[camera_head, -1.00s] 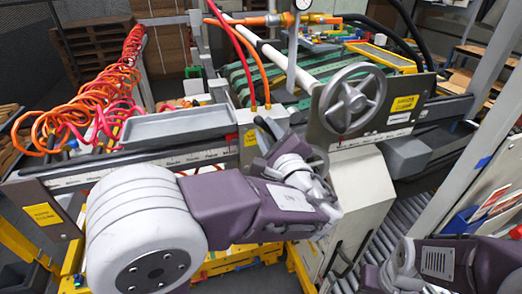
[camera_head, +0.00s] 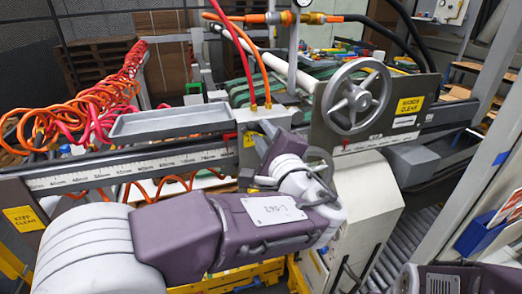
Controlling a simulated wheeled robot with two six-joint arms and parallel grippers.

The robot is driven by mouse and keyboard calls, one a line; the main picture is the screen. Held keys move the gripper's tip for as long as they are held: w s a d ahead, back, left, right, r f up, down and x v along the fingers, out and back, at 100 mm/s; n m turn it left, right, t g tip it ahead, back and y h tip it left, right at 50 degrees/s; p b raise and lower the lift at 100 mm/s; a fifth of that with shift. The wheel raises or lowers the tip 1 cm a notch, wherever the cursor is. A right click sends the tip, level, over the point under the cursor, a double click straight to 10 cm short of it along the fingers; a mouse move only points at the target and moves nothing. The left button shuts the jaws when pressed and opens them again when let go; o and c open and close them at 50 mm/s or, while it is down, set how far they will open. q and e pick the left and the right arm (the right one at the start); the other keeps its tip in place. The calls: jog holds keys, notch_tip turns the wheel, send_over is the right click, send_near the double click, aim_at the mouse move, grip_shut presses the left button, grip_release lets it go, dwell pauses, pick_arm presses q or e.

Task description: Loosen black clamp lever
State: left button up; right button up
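My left arm reaches in from the lower left to the machine's front rail. Its purple-grey gripper (camera_head: 270,146) is at the small carriage block (camera_head: 256,117) on the rail, below the orange and red hoses. The fingertips blend into dark parts there, so I cannot tell whether they are open or touch anything. I cannot make out the black clamp lever; the gripper and wrist cover part of that spot. Of my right arm only a purple link shows at the lower right, and its gripper is out of view.
A grey handwheel (camera_head: 356,97) stands on a metal plate right of my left gripper. A long grey tray (camera_head: 172,122) lies above the scaled rail (camera_head: 130,169). Coiled orange hoses (camera_head: 85,105) hang at the left. A beige housing (camera_head: 366,205) stands below the handwheel.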

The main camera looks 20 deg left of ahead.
pick_arm(q)
jog(key=s+d+f+n+b, duration=0.1)
jog(key=s+d+n+b, duration=0.2)
jog(key=s+b, duration=0.4)
jog(key=shift+s+d+f+n+b, duration=0.3)
jog(key=shift+s+d+n+b, duration=0.1)
jog(key=shift+d+b, duration=0.45)
dwell(0.7)
